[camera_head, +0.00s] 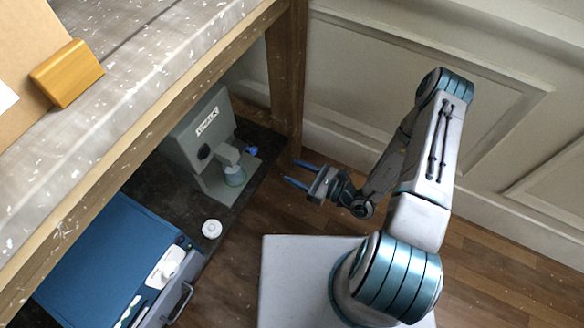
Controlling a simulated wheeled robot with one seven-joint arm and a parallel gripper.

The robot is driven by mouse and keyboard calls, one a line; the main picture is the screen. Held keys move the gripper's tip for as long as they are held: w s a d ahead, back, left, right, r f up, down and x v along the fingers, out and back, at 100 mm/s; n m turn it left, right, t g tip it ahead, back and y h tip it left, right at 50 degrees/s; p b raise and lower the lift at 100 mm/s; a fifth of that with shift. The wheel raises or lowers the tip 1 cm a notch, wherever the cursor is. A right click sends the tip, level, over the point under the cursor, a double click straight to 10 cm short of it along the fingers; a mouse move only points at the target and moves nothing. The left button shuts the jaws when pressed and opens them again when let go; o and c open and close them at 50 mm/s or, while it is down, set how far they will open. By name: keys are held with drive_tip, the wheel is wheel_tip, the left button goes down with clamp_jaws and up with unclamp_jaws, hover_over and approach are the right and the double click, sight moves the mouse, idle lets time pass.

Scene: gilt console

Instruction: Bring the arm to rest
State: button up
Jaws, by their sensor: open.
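My gripper (299,173) is at the end of my folded arm, right of the console's lower shelf. Its two blue fingers point left and stand apart, with nothing between them. It hangs in free air beside the table leg and touches nothing that I can see. My arm (430,150) rises from my base, bends at the top right and comes back down to the gripper.
A grey machine (187,146) stands on the dark lower shelf (140,187), left of my gripper. A small white round item (211,229) and a blue box (105,262) are nearer. The tabletop (150,60) holds a yellow block (66,73). A panelled wall (340,75) stands behind.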

idle(0.4)
drive_tip(key=s+d+r+n+g+h+p, duration=0.1)
drive_tip(key=s+r+n+g+h+p, duration=0.15)
drive_tip(key=r+n+g+p, duration=0.95)
drive_tip(key=s+d+r+n+g+h+p, duration=0.1)
drive_tip(key=s+r+n+h+p, duration=0.2)
drive_tip(key=r, duration=1.8)
drive_tip(key=s+d+r+n+t+h+p, duration=0.1)
drive_tip(key=d+r+n+t+h+p, duration=0.1)
drive_tip(key=r, duration=0.8)
drive_tip(key=s+d+r+n+t+h+p, duration=0.1)
drive_tip(key=d+r+n+t+h+p, duration=0.2)
drive_tip(key=d+r+h+p, duration=0.2)
drive_tip(key=s+d+r+n+t+h+p, duration=0.2)
drive_tip(key=d+r+p, duration=0.3)
drive_tip(key=r, duration=1)
drive_tip(key=n+h+p, duration=0.1)
drive_tip(key=p, duration=0.2)
drive_tip(key=shift+d+r+t, duration=0.15)
drive_tip(key=shift+r+t, duration=0.05)
drive_tip(key=shift+t, duration=0.1)
drive_tip(key=shift+h, duration=0.25)
